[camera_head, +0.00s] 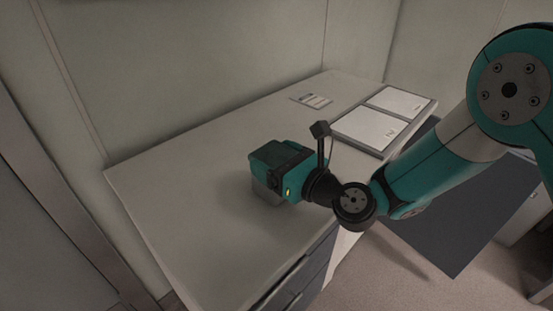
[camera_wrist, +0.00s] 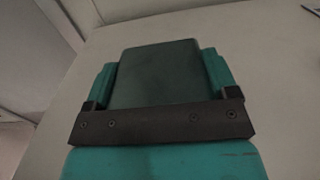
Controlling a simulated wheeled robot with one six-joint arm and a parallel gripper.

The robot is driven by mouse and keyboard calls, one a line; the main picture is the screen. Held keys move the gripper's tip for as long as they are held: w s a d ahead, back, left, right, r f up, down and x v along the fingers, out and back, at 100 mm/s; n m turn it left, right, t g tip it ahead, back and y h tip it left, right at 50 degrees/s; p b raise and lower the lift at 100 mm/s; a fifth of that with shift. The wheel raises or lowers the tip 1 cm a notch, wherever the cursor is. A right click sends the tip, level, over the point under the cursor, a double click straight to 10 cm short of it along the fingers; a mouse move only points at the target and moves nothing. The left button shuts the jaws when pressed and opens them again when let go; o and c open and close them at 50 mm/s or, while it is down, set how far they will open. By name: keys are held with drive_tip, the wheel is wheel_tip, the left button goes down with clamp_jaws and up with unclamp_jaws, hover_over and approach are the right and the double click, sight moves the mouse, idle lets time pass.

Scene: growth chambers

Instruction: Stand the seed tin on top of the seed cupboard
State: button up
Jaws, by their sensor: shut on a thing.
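The seed tin is a dark green block (camera_wrist: 158,72) between the two teal fingers of my gripper in the wrist view. My gripper (camera_head: 276,160) is shut on it, one finger along each side. In the head view my gripper is over the near part of a pale, flat-topped cupboard (camera_head: 190,180) with drawers in its front. The tin is mostly hidden there by my gripper. I cannot tell whether its base touches the top or hangs just above it.
Walls stand behind the top. The left part of the top is clear.

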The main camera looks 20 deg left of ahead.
drive_tip(key=o, duration=0.6)
drive_tip(key=shift+f, duration=0.15)
drive_tip(key=o, duration=0.3)
drive_tip(key=shift+o, duration=0.2)
drive_tip(key=b+v, duration=0.9)
drive_tip(key=v, duration=0.2)
drive_tip(key=shift+s+d+r+b, duration=0.2)
drive_tip(key=shift+d+b, duration=0.2)
drive_tip(key=shift+d, duration=0.1)
